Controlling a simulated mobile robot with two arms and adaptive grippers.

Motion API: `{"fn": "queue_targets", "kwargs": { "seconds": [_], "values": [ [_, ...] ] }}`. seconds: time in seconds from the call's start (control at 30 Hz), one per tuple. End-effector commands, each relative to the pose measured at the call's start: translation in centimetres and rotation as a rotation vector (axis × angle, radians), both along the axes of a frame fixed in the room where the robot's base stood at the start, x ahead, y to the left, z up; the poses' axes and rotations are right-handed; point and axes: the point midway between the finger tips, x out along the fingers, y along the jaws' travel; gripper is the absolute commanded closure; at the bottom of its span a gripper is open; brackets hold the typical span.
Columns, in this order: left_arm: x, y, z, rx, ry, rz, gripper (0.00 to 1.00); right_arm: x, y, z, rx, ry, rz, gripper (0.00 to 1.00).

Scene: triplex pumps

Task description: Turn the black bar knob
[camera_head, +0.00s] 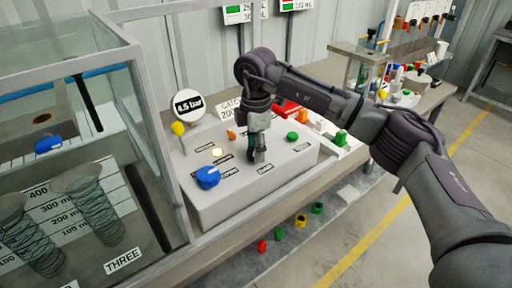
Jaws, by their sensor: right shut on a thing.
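A grey control box (230,205) sits on the bench in the middle of the view. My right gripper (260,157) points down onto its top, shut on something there. The gripper covers most of what it holds, so the black bar knob cannot be made out clearly. On the box top around the gripper are a blue knob (208,177), an orange knob (231,134), a green button (292,136) and a lit yellowish lamp (217,152). My left gripper is not in view.
A glass-walled tank (90,60) with springs and a "THREE" label stands close on the left. A round 4.5 bar gauge (188,105) and a yellow-balled lever (178,129) rise behind the box. Several coloured parts lie on the lower shelf (330,215).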

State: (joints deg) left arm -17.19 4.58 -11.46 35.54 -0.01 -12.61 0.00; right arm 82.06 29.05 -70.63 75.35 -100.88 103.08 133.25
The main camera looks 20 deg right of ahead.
Motion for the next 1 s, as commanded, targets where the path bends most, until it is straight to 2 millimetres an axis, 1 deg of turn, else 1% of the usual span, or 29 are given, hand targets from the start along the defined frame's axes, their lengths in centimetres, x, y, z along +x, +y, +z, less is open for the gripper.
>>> {"fn": "queue_targets", "kwargs": {
  "seconds": [0.03,0.17,0.2,0.47,0.57,0.67,1.0],
  "values": [
    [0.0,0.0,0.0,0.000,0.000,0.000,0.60,0.1,0.0,0.1,0.000,-0.004,-0.001,0.54],
    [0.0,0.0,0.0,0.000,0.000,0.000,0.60,0.1,0.0,0.1,0.000,-0.003,0.000,0.32],
    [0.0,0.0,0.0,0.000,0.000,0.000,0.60,0.1,0.0,0.1,0.000,-0.003,0.000,0.30],
    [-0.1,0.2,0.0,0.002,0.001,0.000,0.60,0.0,0.0,0.1,0.000,-0.001,0.001,0.30],
    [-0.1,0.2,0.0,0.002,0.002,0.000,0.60,0.1,0.0,0.6,0.000,-0.002,0.001,0.30],
    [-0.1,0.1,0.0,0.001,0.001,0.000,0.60,0.1,0.0,1.9,0.002,-0.005,0.001,0.30],
    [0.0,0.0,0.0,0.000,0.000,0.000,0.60,0.1,0.0,9.0,0.000,-0.005,0.001,0.30]
  ]
}}
